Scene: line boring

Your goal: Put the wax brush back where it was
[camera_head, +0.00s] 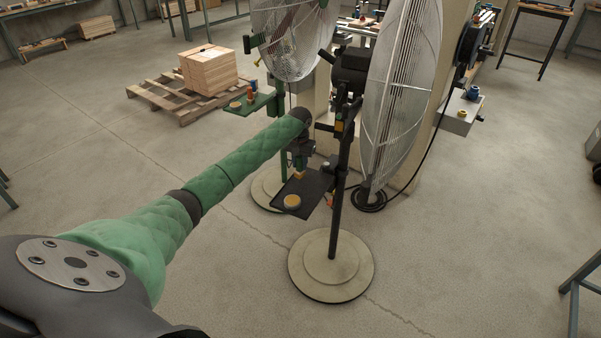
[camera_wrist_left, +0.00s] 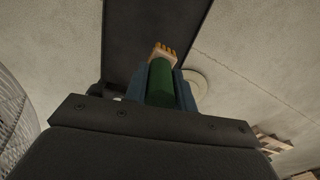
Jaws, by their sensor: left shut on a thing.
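The wax brush (camera_wrist_left: 160,75) shows in the left wrist view with a green handle and a tan bristle end that points away from my wrist. My left gripper (camera_wrist_left: 160,92) is shut on its green handle, one finger on each side. In the head view my left gripper (camera_head: 299,160) is just above the black tray (camera_head: 316,187) on the near fan stand, and only the brush's tan end shows below it. I cannot tell whether the brush touches the tray. A round yellow tin (camera_head: 292,202) sits at the tray's front. My right gripper is not in view.
The near fan (camera_head: 400,95) and its pole (camera_head: 336,200) stand close to the gripper. A second fan (camera_head: 290,40) stands behind, with a green tray (camera_head: 250,106) holding small items. A pallet (camera_head: 180,100) with boxes is at the back left.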

